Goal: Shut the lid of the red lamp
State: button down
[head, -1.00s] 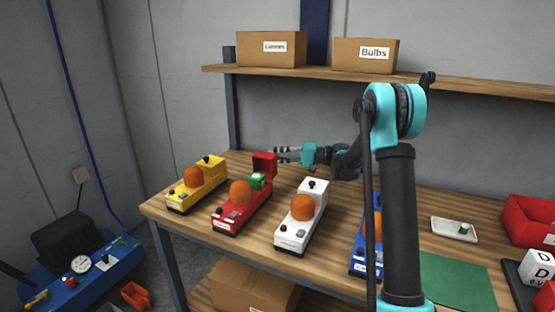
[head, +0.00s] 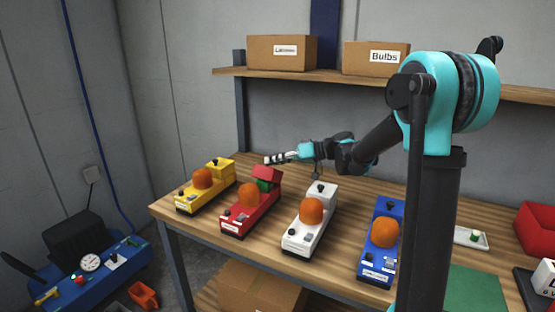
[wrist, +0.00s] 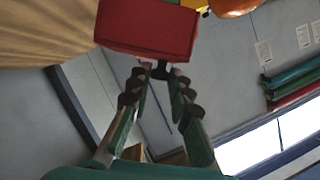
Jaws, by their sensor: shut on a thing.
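The red lamp (head: 240,221) stands on the bench between the yellow and white lamps, with an orange dome on it. Its red lid (head: 267,173) is tilted, partly lowered over the green block (head: 265,186) at the lamp's back end. My gripper (head: 272,159) is at the lid's upper side. In the wrist view the red lid (wrist: 147,28) fills the top, and my gripper (wrist: 161,76) has its fingertips closed in on the dark knob (wrist: 160,71) at the lid. The lid's hinge is hidden.
The yellow lamp (head: 185,198) is left of the red one; the white lamp (head: 298,240) and blue lamp (head: 374,266) are to the right. A shelf (head: 330,81) with boxes runs above the back of the bench. Bare wood lies behind the lamps.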

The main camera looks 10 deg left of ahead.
jog(key=shift+s+a+f+n, duration=0.2)
jog(key=shift+s+n, duration=0.1)
jog(key=shift+s, duration=0.25)
jog(key=shift+s+a+f, duration=0.1)
jog(key=shift+s+a, duration=0.05)
jog(key=shift+s, duration=0.25)
jog(key=c, duration=1.4)
grip_release()
jog(key=v, duration=1.2)
jog(key=shift+s, duration=0.2)
